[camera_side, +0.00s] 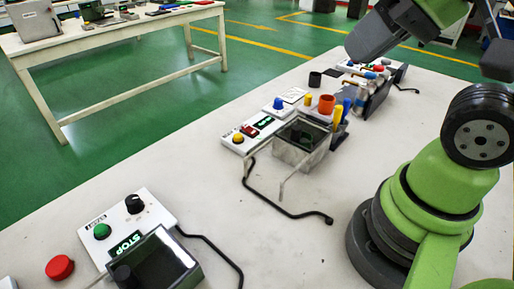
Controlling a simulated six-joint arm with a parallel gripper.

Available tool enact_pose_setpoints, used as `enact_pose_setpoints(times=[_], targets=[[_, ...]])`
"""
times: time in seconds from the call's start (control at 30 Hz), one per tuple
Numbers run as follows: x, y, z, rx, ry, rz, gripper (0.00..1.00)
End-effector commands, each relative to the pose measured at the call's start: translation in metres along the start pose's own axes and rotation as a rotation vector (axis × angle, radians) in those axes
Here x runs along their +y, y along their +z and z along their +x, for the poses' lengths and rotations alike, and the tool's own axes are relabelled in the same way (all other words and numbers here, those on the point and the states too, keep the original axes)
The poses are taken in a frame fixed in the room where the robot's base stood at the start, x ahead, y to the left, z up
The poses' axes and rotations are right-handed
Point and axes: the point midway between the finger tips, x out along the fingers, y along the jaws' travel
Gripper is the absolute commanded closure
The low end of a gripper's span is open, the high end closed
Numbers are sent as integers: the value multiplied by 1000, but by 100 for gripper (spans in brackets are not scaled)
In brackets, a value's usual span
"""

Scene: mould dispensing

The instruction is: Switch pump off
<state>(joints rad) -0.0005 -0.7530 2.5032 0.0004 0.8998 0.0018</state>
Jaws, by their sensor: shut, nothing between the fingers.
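No part is clearly marked as the pump. A second white panel (252,131) near the middle has a yellow button (238,138), a red switch (250,131), a small green display (264,121) and a blue button (278,104). The switch position is too small to tell. My gripper (354,47) is a dark grey end at the top right, shut and empty, above and apart from the panels.
A dark-topped clear box (165,265) stands by the lower-left panel, and another (303,133) by the middle panel. A red button (59,268) is at lower left. Black cables (285,212) lie on the white table. An orange cup (327,104) and coloured parts stand behind.

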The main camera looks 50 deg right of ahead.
Motion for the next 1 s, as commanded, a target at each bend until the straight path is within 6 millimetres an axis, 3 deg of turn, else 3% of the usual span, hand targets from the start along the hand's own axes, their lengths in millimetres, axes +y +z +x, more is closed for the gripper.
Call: enact_pose_setpoints(times=[0.27, 0.47, 0.77, 1.0], targets=[[-1, -6, 1, -6, 8, -35, 100], [-5, -37, 14, -56, 49, -267, 100], [-1, -103, 65, -194, 89, -807, 100], [19, -142, 127, -330, 58, -1240, 100]])
